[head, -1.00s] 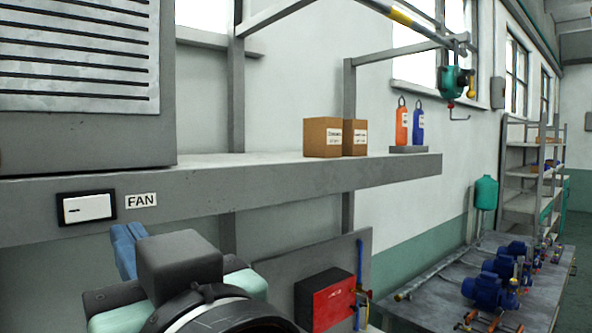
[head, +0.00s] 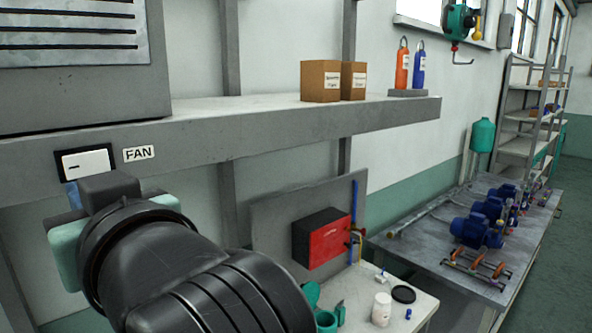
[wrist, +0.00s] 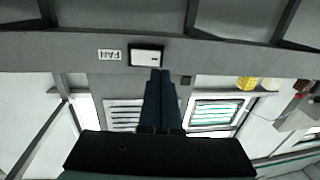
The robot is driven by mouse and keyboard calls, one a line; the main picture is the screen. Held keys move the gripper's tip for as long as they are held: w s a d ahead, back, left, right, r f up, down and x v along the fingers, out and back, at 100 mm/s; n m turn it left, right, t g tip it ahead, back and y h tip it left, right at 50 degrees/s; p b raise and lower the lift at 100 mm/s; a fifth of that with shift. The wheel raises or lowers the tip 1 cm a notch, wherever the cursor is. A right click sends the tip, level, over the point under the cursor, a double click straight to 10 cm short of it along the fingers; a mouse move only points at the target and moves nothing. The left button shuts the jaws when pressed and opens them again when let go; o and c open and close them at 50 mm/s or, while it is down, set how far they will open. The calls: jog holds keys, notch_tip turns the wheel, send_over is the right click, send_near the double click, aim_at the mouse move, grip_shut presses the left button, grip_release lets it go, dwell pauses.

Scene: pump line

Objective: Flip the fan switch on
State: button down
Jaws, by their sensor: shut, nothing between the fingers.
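The fan switch (head: 84,163) is a white rocker in a black frame on the front edge of the grey shelf beam, left of the FAN label (head: 138,153). The switch also shows in the wrist view (wrist: 147,56), where the picture is upside down. My gripper (head: 74,190) is just below the switch in the head view, its blue fingers mostly hidden behind my wrist. In the wrist view the fingers (wrist: 160,75) are together and empty, with their tips at the lower edge of the switch plate. I cannot tell whether they touch it.
A grey louvred cabinet (head: 75,60) stands on the shelf above the switch. Two cardboard boxes (head: 322,82) and orange and blue bottles (head: 402,68) stand farther right. A red box (head: 321,240) is on a panel below. A bench with blue pumps (head: 470,230) is at right.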

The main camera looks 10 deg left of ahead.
aim_at(66, 173)
jog(key=p+x, duration=0.2)
jog(key=x, duration=0.3)
jog(key=shift+w+a+r, duration=0.15)
jog(key=shift+w+a, duration=0.05)
jog(key=shift+a, duration=0.15)
jog(key=shift+w+a+p, duration=0.25)
jog(key=shift+a+p, duration=0.05)
jog(key=shift+a, duration=0.1)
jog(key=shift+w+a, duration=0.1)
jog(key=shift+a, duration=0.15)
